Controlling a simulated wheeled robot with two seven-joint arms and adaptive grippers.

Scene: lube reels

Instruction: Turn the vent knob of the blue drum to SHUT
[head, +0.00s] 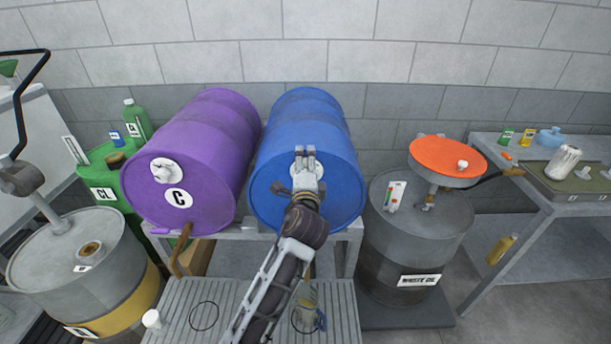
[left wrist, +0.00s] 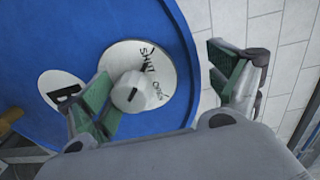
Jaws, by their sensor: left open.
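The blue drum (head: 305,120) lies on its side on a stand, its round end facing me. Its vent knob (left wrist: 130,93) is a light grey knob on a white round plate (left wrist: 155,75) marked SHUT and OPEN; the knob's exact pointing is hard to read. My left gripper (head: 305,155) is in front of the drum's end and hides most of the plate in the head view. In the left wrist view its green-padded fingers (left wrist: 160,68) are spread, the knob close to the left finger; contact cannot be told. My right gripper is out of view.
A purple drum (head: 185,150) marked C lies close on the left with its own white vent plate (head: 165,170). A slatted drip tray (head: 340,300) is below. A waste oil drum (head: 415,240) with an orange funnel (head: 447,157) stands at right.

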